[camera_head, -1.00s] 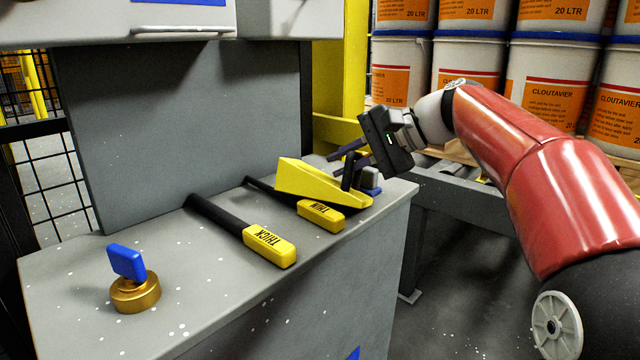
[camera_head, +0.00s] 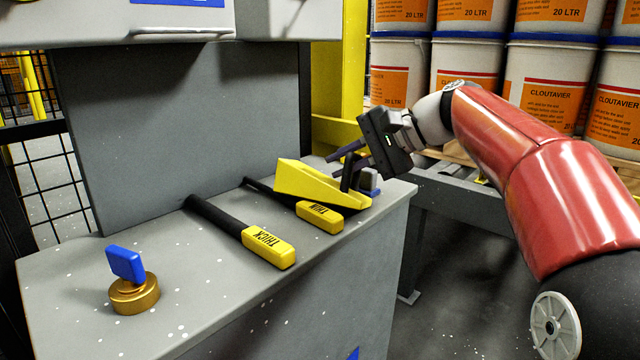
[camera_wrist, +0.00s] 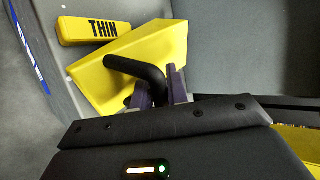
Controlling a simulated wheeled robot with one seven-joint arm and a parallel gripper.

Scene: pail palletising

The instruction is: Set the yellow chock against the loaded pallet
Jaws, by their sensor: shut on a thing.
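The yellow chock (camera_head: 312,182) is a wedge with a black bent handle, at the right end of the grey bench top. In the wrist view the chock (camera_wrist: 130,62) shows with its black handle (camera_wrist: 140,72) running between my fingers. My gripper (camera_head: 352,160) is shut on that handle; its fingers also show in the wrist view (camera_wrist: 160,92). The chock is partly in front of the tool marked THIN; I cannot tell whether it touches the bench. The loaded pallet (camera_head: 450,152) stands behind at the right, stacked with white pails (camera_head: 462,75); my arm hides part of it.
On the bench (camera_head: 210,305) lie a yellow-and-black tool marked THICK (camera_head: 268,247) and one marked THIN (camera_head: 320,216). A brass knob with a blue tab (camera_head: 130,280) stands at the front left. A yellow post (camera_head: 340,80) rises behind the bench. Floor shows right of it.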

